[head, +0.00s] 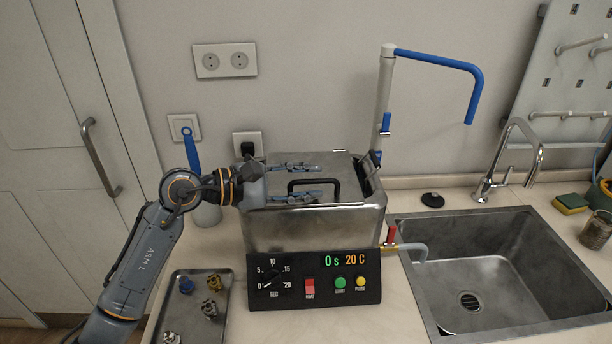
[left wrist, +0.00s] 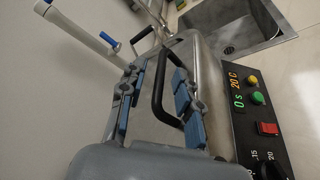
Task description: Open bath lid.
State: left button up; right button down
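The bath (head: 310,228) is a metal box with a steel lid (head: 345,168) lying closed on its top. A black bow handle (head: 334,183) stands up from the lid. My left gripper (head: 303,182) reaches in from the left above the lid, with its fingers open on the far and near sides of the handle. In the left wrist view the handle (left wrist: 159,92) shows between the two blue-padded fingers, with gaps on both sides. My left gripper (left wrist: 158,100) holds nothing. My right gripper is not in view.
A black control panel (head: 312,278) reading "0 s 20 C" is at the bath's front. A blue-and-white pipe (head: 385,85) rises behind its right side. A sink (head: 480,255) lies to the right. A tray (head: 220,318) with several small parts is at front left.

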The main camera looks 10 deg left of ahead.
pick_arm(q)
grip_shut()
jog(key=shift+r, duration=0.1)
dwell(0.3)
jog(key=shift+w+r+n+p, duration=0.2)
jog(key=shift+r+n+p, duration=0.15)
jog(key=shift+r, duration=0.25)
jog(key=w+a+r+n+g+p, duration=0.1)
jog(key=w+r+n+g+p, duration=0.2)
jog(key=r, duration=0.5)
jog(key=shift+w+n+y, duration=0.3)
jog(key=shift+w+n, duration=0.35)
jog(key=shift+w, duration=0.5)
